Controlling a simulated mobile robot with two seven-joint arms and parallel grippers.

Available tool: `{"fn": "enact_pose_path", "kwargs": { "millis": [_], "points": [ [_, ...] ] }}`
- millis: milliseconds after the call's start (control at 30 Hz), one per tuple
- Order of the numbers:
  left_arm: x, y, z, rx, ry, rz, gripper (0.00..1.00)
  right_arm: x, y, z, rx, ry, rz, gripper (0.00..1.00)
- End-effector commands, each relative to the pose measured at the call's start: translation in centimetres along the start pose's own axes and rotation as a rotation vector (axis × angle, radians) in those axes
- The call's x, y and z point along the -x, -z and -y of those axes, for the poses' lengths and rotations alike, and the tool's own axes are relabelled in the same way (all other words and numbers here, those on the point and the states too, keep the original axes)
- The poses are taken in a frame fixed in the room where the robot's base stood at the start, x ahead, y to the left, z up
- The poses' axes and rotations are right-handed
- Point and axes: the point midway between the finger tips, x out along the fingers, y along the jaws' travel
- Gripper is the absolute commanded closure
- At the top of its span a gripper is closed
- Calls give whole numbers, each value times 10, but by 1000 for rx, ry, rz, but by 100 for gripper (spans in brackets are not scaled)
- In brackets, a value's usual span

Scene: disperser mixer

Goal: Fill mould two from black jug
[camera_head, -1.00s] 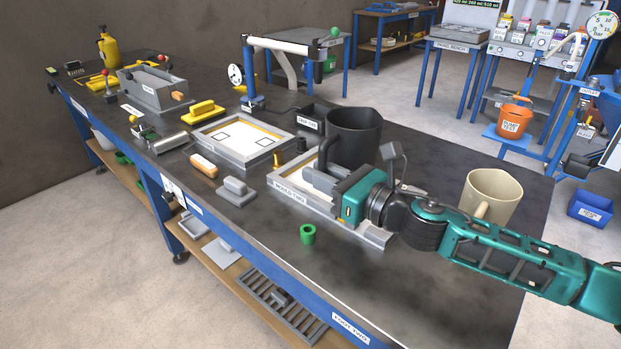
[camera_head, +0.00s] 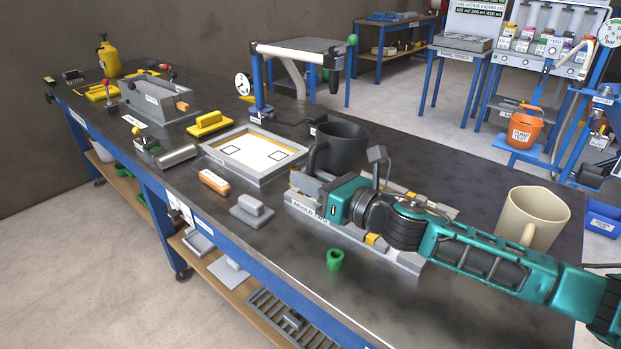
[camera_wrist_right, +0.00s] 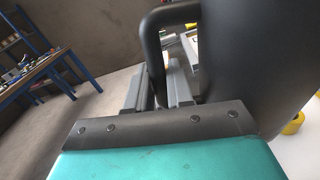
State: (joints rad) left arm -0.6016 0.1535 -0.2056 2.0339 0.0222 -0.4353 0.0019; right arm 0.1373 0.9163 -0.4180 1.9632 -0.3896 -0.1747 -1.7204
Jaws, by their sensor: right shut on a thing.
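The black jug (camera_head: 346,146) looks upright in the head view, at the far left edge of mould two, its open top upward. My right gripper (camera_head: 308,184) is shut on its handle. The wrist view shows the black jug (camera_wrist_right: 245,60) close up, with the grey fingers (camera_wrist_right: 155,90) at the handle (camera_wrist_right: 154,55). The jug's base is hidden, so I cannot tell if it touches anything. Mould two (camera_head: 308,210) is a grey labelled frame on the bench. My right arm and gripper cover much of it, and its inside is mostly hidden. My left gripper is not in view.
Another framed mould (camera_head: 255,150) with a white sheet lies left of the jug. A beige jug (camera_head: 540,212) stands right of my arm. The bench's right front is clear.

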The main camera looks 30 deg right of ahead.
Motion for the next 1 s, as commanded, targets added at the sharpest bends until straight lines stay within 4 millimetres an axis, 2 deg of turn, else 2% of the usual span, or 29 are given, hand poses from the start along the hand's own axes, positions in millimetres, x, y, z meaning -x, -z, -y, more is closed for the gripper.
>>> {"fn": "enact_pose_path", "kwargs": {
  "millis": [33,467,767,1000],
  "points": [
    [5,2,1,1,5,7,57,0,-13,-4,-23,-3,9,100],
    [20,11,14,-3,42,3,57,0,-45,-20,-301,-4,8,100],
    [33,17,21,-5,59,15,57,0,-71,-16,-612,-6,7,100],
    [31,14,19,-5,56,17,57,0,-66,-15,-618,-6,6,100]
  ]
}}
